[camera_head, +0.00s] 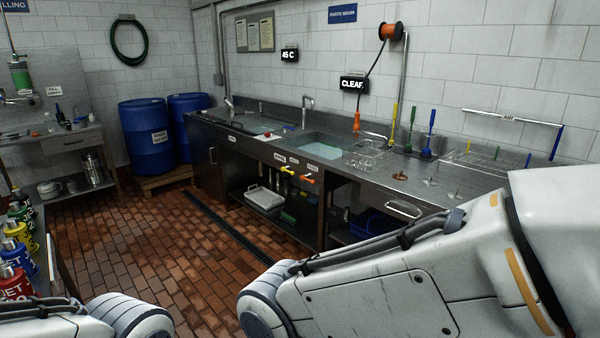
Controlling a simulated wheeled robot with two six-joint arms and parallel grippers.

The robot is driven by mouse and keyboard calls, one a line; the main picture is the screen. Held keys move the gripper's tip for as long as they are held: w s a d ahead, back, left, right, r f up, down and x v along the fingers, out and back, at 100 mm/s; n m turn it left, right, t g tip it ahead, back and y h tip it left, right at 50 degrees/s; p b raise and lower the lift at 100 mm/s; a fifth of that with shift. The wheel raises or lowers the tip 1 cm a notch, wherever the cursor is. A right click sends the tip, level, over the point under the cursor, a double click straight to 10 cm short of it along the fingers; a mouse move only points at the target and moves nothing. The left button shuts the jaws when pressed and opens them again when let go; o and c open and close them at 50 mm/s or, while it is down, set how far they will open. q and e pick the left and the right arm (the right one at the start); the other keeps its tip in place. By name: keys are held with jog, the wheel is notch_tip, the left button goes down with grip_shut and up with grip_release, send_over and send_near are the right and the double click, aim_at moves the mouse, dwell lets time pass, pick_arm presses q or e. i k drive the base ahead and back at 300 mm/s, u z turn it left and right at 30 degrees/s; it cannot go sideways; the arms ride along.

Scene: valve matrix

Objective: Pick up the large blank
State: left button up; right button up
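I cannot make out a large blank in this view; no part is clearly one. Several small round metal and brown pieces (400,176) lie on the steel counter (375,172) at the right, too small to identify. My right arm crosses the lower right and hides part of the counter front. My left arm shows only at the lower left edge. Neither gripper is in the picture.
The counter holds sinks (322,146) and a wire basket (368,156). Blue drums (150,138) stand in the corner. Coloured canisters (14,254) stand at the left edge. The brick floor (170,240) between is clear, with a drain channel (225,226).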

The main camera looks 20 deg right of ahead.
aim_at(456, 192)
jog(key=z, duration=0.2)
jog(key=i, duration=1.8)
jog(key=z, duration=1.15)
jog(key=i, duration=1.3)
jog(key=z, duration=0.8)
